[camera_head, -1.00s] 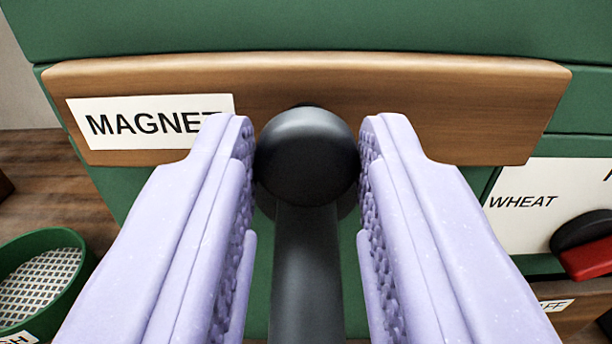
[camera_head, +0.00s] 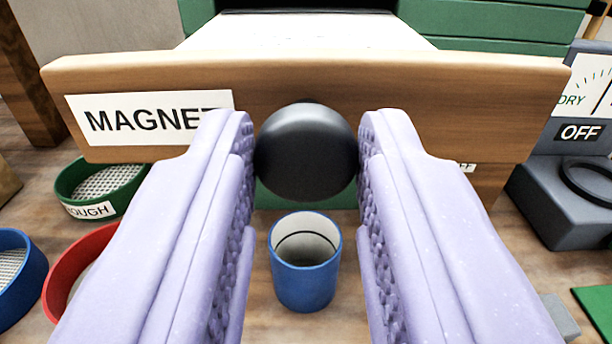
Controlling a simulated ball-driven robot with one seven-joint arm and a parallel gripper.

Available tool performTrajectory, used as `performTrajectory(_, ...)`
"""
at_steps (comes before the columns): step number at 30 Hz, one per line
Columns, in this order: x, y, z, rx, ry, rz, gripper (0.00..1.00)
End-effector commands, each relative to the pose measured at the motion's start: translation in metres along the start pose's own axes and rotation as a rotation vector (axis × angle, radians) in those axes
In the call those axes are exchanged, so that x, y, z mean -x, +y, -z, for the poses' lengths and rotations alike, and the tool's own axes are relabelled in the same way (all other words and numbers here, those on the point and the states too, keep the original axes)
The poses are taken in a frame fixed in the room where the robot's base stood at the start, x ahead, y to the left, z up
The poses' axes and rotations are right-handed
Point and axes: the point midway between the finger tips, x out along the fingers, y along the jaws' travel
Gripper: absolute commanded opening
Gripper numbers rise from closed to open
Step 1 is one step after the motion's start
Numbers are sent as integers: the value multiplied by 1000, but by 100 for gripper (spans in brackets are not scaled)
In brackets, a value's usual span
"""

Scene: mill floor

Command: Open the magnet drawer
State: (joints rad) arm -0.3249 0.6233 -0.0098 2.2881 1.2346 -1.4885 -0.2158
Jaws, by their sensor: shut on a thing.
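The magnet drawer (camera_head: 430,95) has a wooden front with a white label reading MAGNET, partly hidden by my left finger. It stands pulled out from the green cabinet (camera_head: 490,22), and its pale inside (camera_head: 310,31) shows behind the front. My gripper (camera_head: 306,150) is shut on the drawer's round black knob (camera_head: 306,152), with one lilac finger on each side of it.
A blue cup (camera_head: 304,268) stands below the knob. Green (camera_head: 75,205), red (camera_head: 55,275) and blue (camera_head: 33,285) round sieves lie at left. A grey device (camera_head: 565,205) with an OFF label is at right.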

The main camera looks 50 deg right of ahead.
Motion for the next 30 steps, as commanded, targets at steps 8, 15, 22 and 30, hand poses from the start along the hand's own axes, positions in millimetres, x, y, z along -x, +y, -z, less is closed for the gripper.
performTrajectory(8, 0, 0, 0, -1, -1, 0, 0)
performTrajectory(15, 0, 0, 0, -1, -1, 0, 55)
performTrajectory(22, 5, -1, 0, 0, -2, 1, 55)
performTrajectory(30, 53, -1, 2, 1, -1, 5, 55)
